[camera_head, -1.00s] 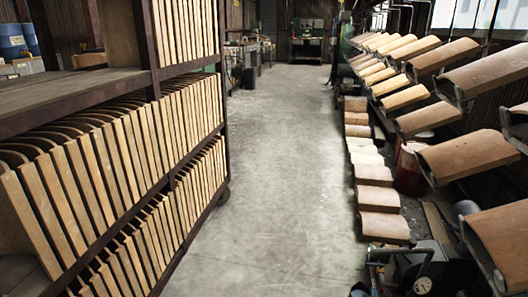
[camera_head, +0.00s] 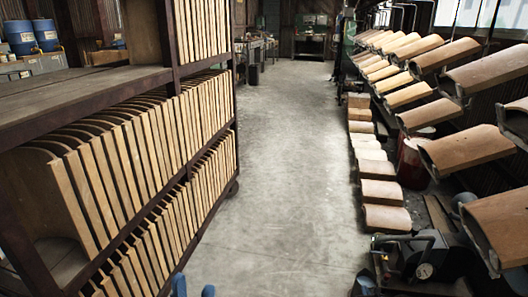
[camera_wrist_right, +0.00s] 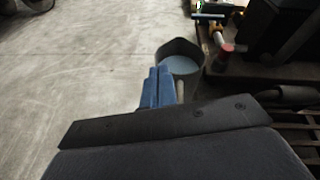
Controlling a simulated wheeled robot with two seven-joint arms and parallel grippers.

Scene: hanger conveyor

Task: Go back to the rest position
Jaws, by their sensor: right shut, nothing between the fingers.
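My left gripper (camera_head: 194,290) shows at the bottom edge of the head view, beside the left rack. Only its two blue fingertips are visible; they stand apart, with nothing seen between them. My right gripper (camera_wrist_right: 158,88) is in the right wrist view, its blue fingers shut together and empty. It points toward a dark bucket (camera_wrist_right: 167,48) with a pale blue-grey inside; the gap to it is hard to judge.
A rack (camera_head: 128,82) with rows of curved wooden panels stands on the left. Hanging panels (camera_head: 466,149) line the right, with panels (camera_head: 380,192) on the floor below. A machine with a gauge (camera_head: 424,271) sits lower right. The concrete aisle (camera_head: 290,180) is clear.

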